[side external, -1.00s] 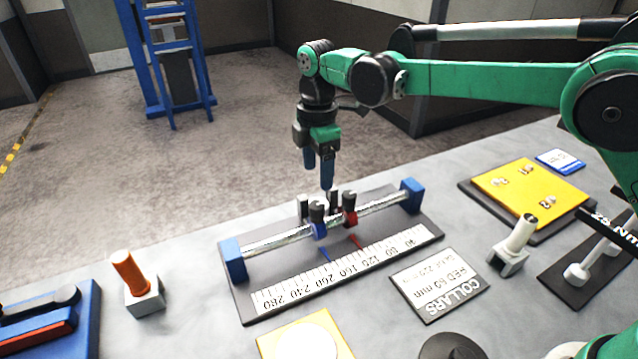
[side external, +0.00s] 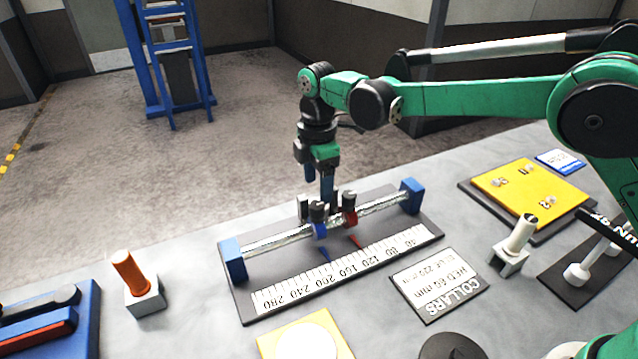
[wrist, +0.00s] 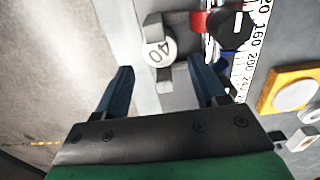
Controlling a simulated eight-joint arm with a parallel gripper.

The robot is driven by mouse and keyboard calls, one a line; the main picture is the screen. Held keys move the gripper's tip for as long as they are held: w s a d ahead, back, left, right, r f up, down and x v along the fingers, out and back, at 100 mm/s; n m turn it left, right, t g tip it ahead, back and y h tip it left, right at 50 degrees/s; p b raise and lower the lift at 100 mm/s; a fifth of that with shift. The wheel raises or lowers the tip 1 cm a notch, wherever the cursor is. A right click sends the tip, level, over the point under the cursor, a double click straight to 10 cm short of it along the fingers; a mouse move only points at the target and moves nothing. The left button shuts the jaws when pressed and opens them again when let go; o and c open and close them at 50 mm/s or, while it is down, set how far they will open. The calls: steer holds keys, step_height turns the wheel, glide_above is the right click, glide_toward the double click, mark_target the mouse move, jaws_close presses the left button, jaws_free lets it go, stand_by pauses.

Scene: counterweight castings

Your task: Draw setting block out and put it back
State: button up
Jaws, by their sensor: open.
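A grey block with a round top marked 40 (wrist: 158,54) sits behind the rod, between grey uprights; I take it as the setting block. In the side view grey uprights (side external: 303,208) show there, and my fingers and the collars partly hide the block. My gripper (side external: 319,188) points down just above this spot, its fingers apart.
A silver rod (side external: 270,240) carries a blue collar (side external: 320,230) and a red collar (side external: 349,218) close to my fingers. A scale (side external: 345,270) lies in front. An orange-handled piece (side external: 130,270) and a yellow plate (side external: 520,190) stand farther off.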

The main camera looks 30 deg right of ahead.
steer(key=shift+f, duration=3.1)
steer(key=c, duration=0.9)
steer(key=shift+r, duration=5)
jaws_close()
steer(key=shift+s, duration=0.1)
steer(key=s+a, duration=0.1)
steer(key=s, duration=1.8)
